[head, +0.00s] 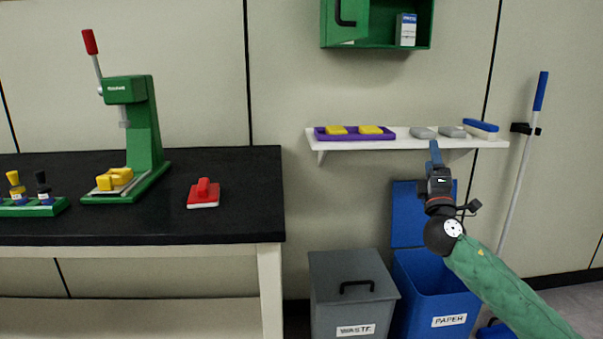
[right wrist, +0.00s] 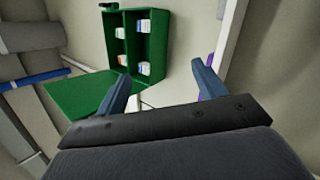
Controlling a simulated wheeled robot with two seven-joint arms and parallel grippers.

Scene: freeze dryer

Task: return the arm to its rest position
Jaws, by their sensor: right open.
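My right gripper (head: 435,152) is raised in front of the white wall shelf, on the right side of the head view. Its arm, in a green sleeve, comes in from the lower right. In the right wrist view the two blue fingers (right wrist: 160,88) stand wide apart with nothing between them. In the head view the fingertips overlap the shelf edge near a grey block; I cannot tell how far apart they are in depth. My left gripper is not in view.
The wall shelf (head: 390,143) holds a purple tray (head: 353,137) and grey blocks. Below stand a grey waste bin (head: 350,275) and an open blue paper bin (head: 435,285). A green cabinet (head: 376,40) hangs above. A black-topped table (head: 235,225) is at left.

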